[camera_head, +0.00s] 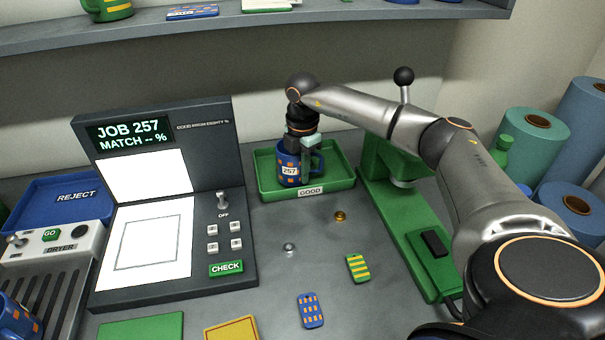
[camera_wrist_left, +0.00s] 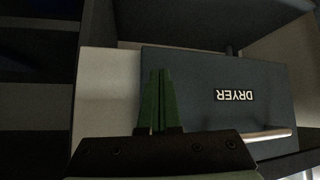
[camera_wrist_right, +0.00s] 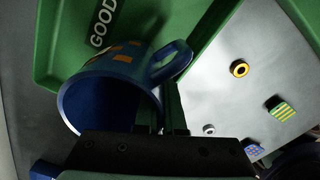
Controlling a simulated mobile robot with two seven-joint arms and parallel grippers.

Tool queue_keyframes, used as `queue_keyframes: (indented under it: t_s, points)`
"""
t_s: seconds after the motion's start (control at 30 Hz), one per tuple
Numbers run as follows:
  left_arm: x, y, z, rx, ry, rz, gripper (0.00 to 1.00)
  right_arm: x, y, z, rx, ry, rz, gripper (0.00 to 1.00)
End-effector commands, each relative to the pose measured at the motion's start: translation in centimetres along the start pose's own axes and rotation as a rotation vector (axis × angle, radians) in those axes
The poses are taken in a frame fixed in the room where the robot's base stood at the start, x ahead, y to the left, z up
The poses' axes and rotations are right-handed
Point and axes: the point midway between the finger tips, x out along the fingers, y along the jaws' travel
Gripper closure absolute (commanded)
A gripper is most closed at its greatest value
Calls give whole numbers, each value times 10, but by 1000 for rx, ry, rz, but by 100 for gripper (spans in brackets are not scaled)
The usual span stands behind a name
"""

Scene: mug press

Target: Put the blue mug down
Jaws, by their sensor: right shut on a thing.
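The blue mug (camera_head: 287,172) with orange patches and a 257 label is upright in the green GOOD tray (camera_head: 342,178), left of its middle; I cannot tell if its base touches the tray floor. My right gripper (camera_head: 310,150) comes from above and is shut on the mug's wall at the handle side. In the right wrist view the mug (camera_wrist_right: 112,85) shows its open mouth and handle, with my right fingers (camera_wrist_right: 165,108) at its rim. My left gripper (camera_wrist_left: 160,100) is shut and empty, away from the mug, by a panel marked DRYER (camera_wrist_left: 225,95).
A green press (camera_head: 405,205) stands just right of the tray. The JOB 257 console (camera_head: 215,155) is on the left, with the blue REJECT tray (camera_head: 110,190) beyond it. Small samples, such as a green striped one (camera_head: 358,268), lie in front. A shelf (camera_head: 230,35) runs above.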

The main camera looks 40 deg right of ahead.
Motion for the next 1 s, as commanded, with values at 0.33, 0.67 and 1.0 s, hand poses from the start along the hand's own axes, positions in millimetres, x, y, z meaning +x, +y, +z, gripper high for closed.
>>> queue_keyframes:
  t_s: [0.33,0.67,1.0]
  points:
    - [-1,0,0,0,-2,0,100,10,1,0,0,1,3,100]
    - [0,0,0,0,-2,1,100,13,0,0,0,0,1,81]
    - [-1,0,0,0,-2,1,100,-10,1,0,1,1,6,81]
